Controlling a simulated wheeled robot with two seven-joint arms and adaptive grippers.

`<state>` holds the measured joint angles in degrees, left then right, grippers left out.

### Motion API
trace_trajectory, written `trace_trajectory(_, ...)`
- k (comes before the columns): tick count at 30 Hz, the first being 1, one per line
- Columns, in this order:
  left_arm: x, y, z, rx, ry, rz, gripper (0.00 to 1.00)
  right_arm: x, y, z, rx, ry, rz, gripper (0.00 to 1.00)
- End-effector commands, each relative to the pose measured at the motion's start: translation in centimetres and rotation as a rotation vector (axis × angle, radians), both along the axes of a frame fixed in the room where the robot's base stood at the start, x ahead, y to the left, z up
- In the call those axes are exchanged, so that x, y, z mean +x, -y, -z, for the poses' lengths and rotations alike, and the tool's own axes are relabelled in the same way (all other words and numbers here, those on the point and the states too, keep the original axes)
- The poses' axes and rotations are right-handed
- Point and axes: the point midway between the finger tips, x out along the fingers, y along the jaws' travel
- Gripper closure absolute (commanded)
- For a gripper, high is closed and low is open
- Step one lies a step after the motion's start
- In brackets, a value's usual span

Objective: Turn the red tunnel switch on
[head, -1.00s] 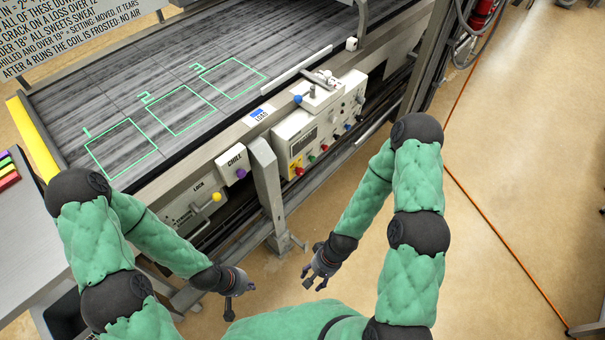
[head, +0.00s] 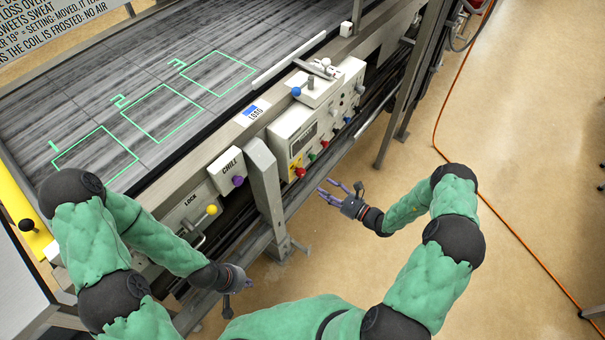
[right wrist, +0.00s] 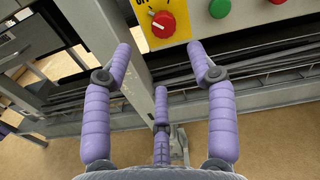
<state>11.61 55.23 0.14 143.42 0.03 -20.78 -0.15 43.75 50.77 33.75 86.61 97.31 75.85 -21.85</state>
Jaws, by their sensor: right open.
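The red switch (head: 299,172) is a red knob at the lower left corner of the white control box's front. In the right wrist view the red knob (right wrist: 163,21) sits on a yellow plate with a white pointer mark; the plate's lettering is cut off at the top edge. My right gripper (head: 338,189) is open and empty, below and to the right of the knob in the head view. In the right wrist view its purple fingers (right wrist: 160,60) are spread, with the knob beyond them and not touched. My left gripper (head: 241,280) hangs low at the left; its finger opening is unclear.
The control box (head: 290,130) also carries green, blue and other knobs. A grey post (head: 264,185) stands just left of the red knob. A CHILL box (head: 228,172) with a purple knob and a yellow LOCK knob (head: 212,209) are further left.

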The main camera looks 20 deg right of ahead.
Motion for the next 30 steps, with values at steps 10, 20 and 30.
trace_trajectory(10,0.0,0.0,1.1,0.000,0.000,0.000,1.00,3.3,-2.2,0.0,0.004,0.010,0.010,0.42)
trace_trajectory(20,0.0,0.0,2.3,0.000,0.000,0.000,1.00,7.5,-5.4,0.0,0.004,0.009,0.012,0.42)
trace_trajectory(30,0.0,0.0,2.6,0.000,0.000,0.000,1.00,8.7,-6.3,-0.1,0.005,0.007,0.013,0.42)
